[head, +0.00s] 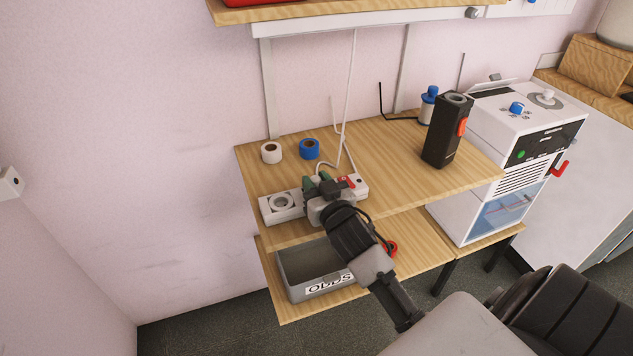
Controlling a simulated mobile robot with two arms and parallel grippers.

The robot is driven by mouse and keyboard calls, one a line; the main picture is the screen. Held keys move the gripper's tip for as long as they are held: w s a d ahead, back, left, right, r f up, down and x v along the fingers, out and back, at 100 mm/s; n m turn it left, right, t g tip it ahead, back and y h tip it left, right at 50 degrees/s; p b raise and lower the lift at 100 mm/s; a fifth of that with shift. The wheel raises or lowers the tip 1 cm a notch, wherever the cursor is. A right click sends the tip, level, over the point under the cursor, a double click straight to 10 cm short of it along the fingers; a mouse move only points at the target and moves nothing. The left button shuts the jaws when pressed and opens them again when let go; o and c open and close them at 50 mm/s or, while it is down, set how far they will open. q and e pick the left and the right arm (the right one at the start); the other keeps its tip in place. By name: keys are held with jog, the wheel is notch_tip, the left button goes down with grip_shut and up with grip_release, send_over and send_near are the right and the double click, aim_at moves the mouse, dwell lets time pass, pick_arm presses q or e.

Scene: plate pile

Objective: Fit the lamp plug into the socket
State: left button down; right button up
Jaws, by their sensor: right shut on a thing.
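A white socket strip (282,207) lies near the front left of the wooden bench. A round socket shows open at its left end, and a red switch (346,182) shows near its right end. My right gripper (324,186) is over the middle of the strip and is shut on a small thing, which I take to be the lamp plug. The fingers and wrist hide most of it. I cannot tell whether it touches or sits in a socket. A pale cord (347,110) runs down from the upper shelf to behind the gripper. My left gripper is not in view.
White (271,153) and blue (309,149) tape rolls stand behind the strip. A black box-shaped device (447,132) stands at right, beside a white machine (520,120). A grey ODDS bin (297,287) sits on the lower shelf. The bench middle is clear.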

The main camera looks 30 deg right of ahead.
jog(key=shift+f, duration=0.25)
jog(key=o, duration=1.1)
jog(key=shift+c, duration=0.2)
jog(key=shift+s+r, duration=0.1)
jog(key=s+a, duration=0.2)
jog(key=s, duration=0.8)
jog(key=shift+s+b, duration=0.2)
jog(key=shift+b, duration=0.1)
